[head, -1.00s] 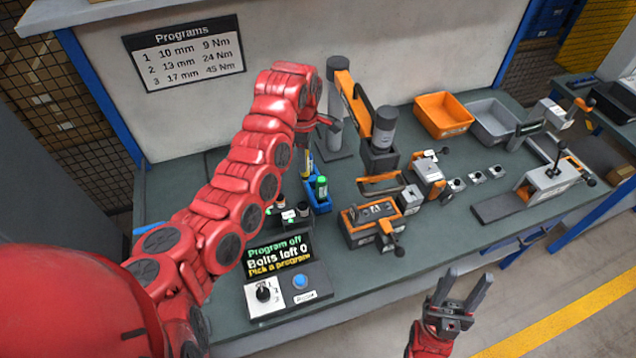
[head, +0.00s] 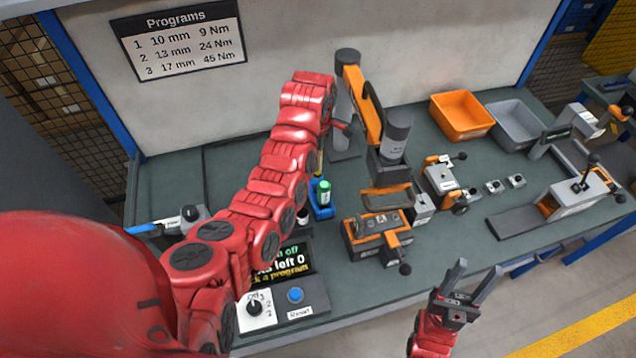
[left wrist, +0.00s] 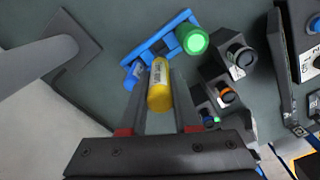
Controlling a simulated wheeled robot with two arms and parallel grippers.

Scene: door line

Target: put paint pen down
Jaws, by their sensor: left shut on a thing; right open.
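A yellow paint pen (left wrist: 159,88) is between the fingers of my left gripper (left wrist: 161,76), which is shut on it. In the left wrist view the pen's far end lies close to a blue holder (left wrist: 152,44); I cannot tell whether they touch. A green-capped pen (left wrist: 194,41) stands in the holder. In the head view the blue holder (head: 322,211) and green pen (head: 324,192) show just right of my left arm, which mostly hides the left gripper and the yellow pen. My right gripper (head: 472,276) is open and empty in front of the bench.
Small sockets stand in a rack (left wrist: 225,95) beside the holder. A control box (head: 283,300) with a knob and blue button is at the bench front. An orange-and-grey tool (head: 378,230) stands right of the holder. Orange (head: 462,116) and grey bins are at the back.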

